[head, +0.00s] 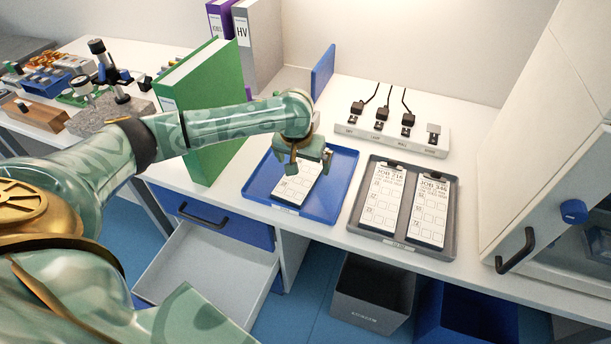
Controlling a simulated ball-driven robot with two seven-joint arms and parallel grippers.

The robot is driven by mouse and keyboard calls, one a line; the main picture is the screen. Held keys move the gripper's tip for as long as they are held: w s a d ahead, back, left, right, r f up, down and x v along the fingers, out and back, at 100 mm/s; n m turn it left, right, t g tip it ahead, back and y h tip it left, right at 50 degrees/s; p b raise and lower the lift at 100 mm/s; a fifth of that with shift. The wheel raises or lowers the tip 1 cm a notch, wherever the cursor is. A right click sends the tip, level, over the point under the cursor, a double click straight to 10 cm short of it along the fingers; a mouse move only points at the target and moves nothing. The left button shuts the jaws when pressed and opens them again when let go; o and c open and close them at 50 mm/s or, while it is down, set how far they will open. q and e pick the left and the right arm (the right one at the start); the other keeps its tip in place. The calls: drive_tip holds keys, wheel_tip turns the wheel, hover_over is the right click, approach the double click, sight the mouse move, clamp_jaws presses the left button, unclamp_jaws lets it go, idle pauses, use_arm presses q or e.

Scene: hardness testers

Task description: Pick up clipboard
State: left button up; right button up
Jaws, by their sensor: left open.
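A white clipboard sheet (294,187) with printed boxes lies in the blue tray (335,198) on the bench; its upper end is hidden behind my left gripper. My left gripper (304,164) is over that upper end with its fingers apart, pointing down. I cannot tell whether the fingers touch the clipboard. My right gripper is not in view.
A green binder (205,105) stands close to my left forearm. A power strip (390,133) with plugs lies behind the trays. An open drawer (207,270) juts out below the bench. A grey bin (372,293) stands on the floor. A white cabinet (550,130) is at right.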

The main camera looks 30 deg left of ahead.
sight(304, 171)
use_arm(q)
drive_tip(key=b+x, duration=0.1)
drive_tip(key=x, duration=0.2)
drive_tip(key=shift+a+f, duration=0.1)
drive_tip(key=shift+f, duration=0.3)
drive_tip(key=shift+r, duration=0.2)
drive_tip(key=shift+c, duration=0.7)
drive_tip(key=c, duration=1)
